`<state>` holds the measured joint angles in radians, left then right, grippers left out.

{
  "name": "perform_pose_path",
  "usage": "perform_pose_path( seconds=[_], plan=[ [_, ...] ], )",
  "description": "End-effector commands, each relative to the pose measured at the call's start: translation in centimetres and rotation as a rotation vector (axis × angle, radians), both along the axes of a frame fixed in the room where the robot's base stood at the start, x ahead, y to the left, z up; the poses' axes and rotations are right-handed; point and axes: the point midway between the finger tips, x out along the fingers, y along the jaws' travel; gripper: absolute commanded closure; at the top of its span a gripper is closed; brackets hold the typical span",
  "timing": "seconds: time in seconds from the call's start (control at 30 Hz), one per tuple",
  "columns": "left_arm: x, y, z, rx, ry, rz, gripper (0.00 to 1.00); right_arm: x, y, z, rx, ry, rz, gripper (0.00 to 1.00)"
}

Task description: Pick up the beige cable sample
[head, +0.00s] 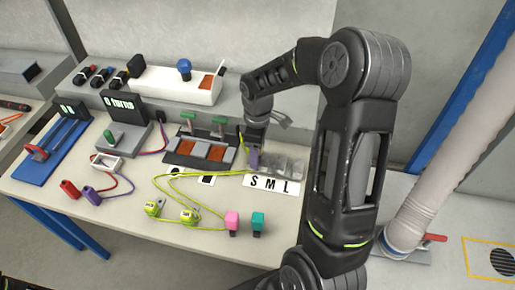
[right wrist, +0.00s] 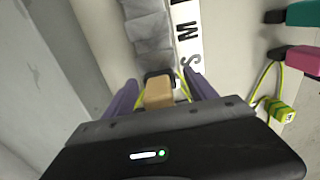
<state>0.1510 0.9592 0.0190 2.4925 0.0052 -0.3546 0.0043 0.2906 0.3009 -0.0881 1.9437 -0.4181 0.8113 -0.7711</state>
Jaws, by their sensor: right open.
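The beige cable sample (right wrist: 158,94) shows in the right wrist view as a small beige block with a black end. It lies between the two purple fingers of my right gripper (right wrist: 160,90), which are apart on either side of it. I cannot tell whether either finger touches it. In the head view my right gripper (head: 254,158) is low over the table beside the grey bins, and the beige sample is hidden there. My left gripper is not in view.
A white S M L label (head: 272,184) lies before the grey bins (head: 288,163). Pink (head: 232,219) and teal (head: 257,220) connectors stand near the front edge. A yellow-green cable (head: 180,190) loops nearby. A grey ledge (head: 235,105) stands behind.

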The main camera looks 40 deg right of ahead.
Motion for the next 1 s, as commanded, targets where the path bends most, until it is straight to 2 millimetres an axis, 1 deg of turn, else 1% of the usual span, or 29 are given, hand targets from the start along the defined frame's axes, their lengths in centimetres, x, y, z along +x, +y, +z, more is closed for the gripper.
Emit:
perform_pose_path(
  seconds=[0.13,0.17,0.9,0.93,1.0],
  plan=[
    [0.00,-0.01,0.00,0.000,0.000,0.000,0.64,0.01,0.01,0.02,0.000,0.000,0.000,0.35],
    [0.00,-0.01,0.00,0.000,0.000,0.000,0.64,0.01,0.01,0.02,0.000,0.000,0.000,0.36],
    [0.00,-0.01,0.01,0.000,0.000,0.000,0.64,0.01,0.01,0.03,0.000,0.000,0.000,0.97],
    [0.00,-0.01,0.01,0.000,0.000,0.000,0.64,0.01,0.01,0.03,0.000,0.000,0.000,0.99],
    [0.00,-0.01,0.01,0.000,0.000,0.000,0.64,0.01,0.01,0.04,0.000,0.000,0.000,1.00]
  ],
)
